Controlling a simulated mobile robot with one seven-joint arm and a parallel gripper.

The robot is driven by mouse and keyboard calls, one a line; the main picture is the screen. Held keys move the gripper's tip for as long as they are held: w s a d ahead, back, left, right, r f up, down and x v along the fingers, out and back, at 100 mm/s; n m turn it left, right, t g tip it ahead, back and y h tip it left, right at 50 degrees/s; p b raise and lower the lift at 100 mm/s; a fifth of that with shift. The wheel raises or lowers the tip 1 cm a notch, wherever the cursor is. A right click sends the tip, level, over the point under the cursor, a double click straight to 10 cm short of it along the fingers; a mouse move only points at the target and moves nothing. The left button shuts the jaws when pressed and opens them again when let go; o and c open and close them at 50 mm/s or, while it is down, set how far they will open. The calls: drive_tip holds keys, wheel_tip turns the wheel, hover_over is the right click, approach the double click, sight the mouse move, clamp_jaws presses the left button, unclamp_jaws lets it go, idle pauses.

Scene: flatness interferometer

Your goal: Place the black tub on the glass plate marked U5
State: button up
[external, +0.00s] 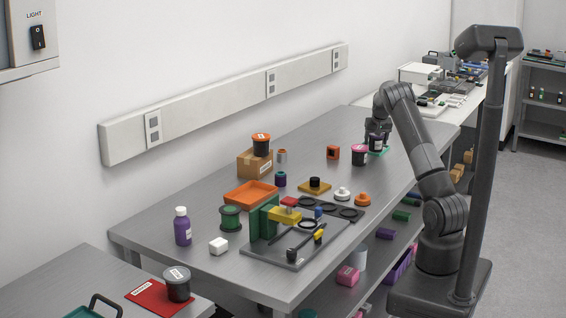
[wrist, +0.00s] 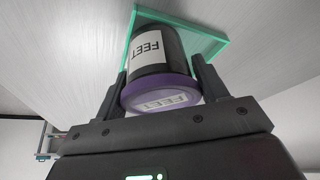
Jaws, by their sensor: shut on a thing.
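My gripper (external: 377,127) is shut on a black tub (wrist: 160,56) with a purple lid (wrist: 160,93) and white labels reading FEET. One finger is on each side of the tub in the wrist view. A glass plate with green edges (wrist: 214,42) shows behind the tub's far end; it also shows on the bench in the external view (external: 383,151), right under the gripper. The tub lines up with the plate, and whether it touches it is hard to tell. No U5 mark is readable.
A dark tub with a pink lid (external: 359,154) stands close left of the plate. The steel bench (external: 420,152) is clear right of the plate. An orange-lidded tub (external: 261,146) sits on a cardboard box; another dark tub (external: 177,287) stands at front left.

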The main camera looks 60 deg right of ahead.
drive_tip(key=o, duration=1.1)
drive_tip(key=shift+f, duration=0.1)
drive_tip(key=shift+c, duration=0.2)
drive_tip(key=v, duration=1.1)
drive_tip(key=s+a+r+n+t+y, duration=0.15)
drive_tip(key=a+r, duration=0.25)
drive_tip(key=a, duration=0.7)
drive_tip(key=s+a+r+n, duration=0.1)
drive_tip(key=a+r+n, duration=0.15)
drive_tip(key=a, duration=0.85)
drive_tip(key=s+a+r+n+t+y, duration=0.1)
drive_tip(key=a+r, duration=0.4)
drive_tip(key=a, duration=0.7)
drive_tip(key=s+a+f+n, duration=0.3)
drive_tip(key=s+a, duration=0.6)
drive_tip(key=a, duration=0.2)
drive_tip(key=s+a+f+n+y, duration=0.1)
drive_tip(key=s+a+f+n, duration=0.1)
drive_tip(key=s+a, duration=0.8)
drive_tip(key=shift+a+f+n, duration=0.4)
drive_tip(key=shift+a+f, duration=0.1)
drive_tip(key=shift+a, duration=0.25)
